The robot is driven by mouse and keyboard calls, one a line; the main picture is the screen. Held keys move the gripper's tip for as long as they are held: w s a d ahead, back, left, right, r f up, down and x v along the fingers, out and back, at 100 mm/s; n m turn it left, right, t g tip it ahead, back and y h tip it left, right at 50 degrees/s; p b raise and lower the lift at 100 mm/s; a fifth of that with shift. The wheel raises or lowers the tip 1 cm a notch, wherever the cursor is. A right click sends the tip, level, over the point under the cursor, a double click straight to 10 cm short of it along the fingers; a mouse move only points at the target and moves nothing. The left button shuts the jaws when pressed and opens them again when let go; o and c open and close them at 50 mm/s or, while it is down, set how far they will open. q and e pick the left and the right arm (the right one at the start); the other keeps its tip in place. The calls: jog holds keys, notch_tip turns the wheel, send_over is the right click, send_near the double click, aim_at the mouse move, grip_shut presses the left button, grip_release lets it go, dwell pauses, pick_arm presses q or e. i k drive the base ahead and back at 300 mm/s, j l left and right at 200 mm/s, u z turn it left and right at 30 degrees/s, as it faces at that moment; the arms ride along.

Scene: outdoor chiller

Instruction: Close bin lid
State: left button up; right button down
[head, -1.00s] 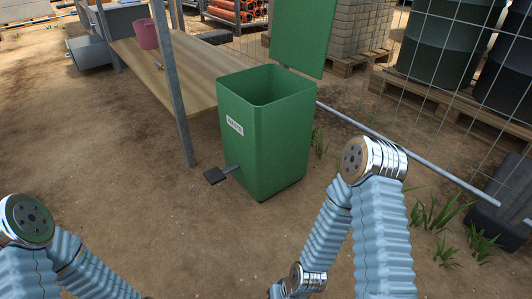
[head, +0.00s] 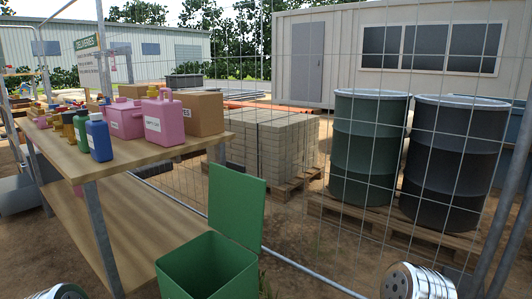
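The green bin (head: 184,272) stands at the bottom middle of the head view, its top open and its lower body cut off by the frame. Its green lid (head: 237,204) stands upright at the back right of the rim, swung open. Part of my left arm shows at the bottom left edge and part of my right arm at the bottom right. Neither gripper is in view, and neither arm part touches the bin or lid.
A wooden workbench (head: 90,157) with bottles and boxes stands left of the bin. A wire mesh fence runs behind the bin. Beyond it are a pallet of bricks (head: 272,145), a green drum (head: 367,150) and a dark drum (head: 449,160).

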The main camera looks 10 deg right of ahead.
aim_at(237, 198)
jog(key=i+l+u, duration=0.1)
jog(key=u, duration=0.35)
jog(key=i+l+u, duration=0.15)
jog(key=u, duration=0.35)
jog(key=i+l+u, duration=0.1)
jog(key=l, duration=0.25)
jog(key=i+l, duration=0.2)
jog(key=l, duration=0.2)
jog(key=i+l+u, duration=0.15)
jog(key=l, duration=0.2)
jog(key=i+l, duration=0.15)
jog(key=l, duration=0.25)
jog(key=i+l+u, duration=0.15)
jog(key=l, duration=0.2)
jog(key=l+u, duration=0.1)
jog(key=l, duration=0.3)
jog(key=i, duration=0.05)
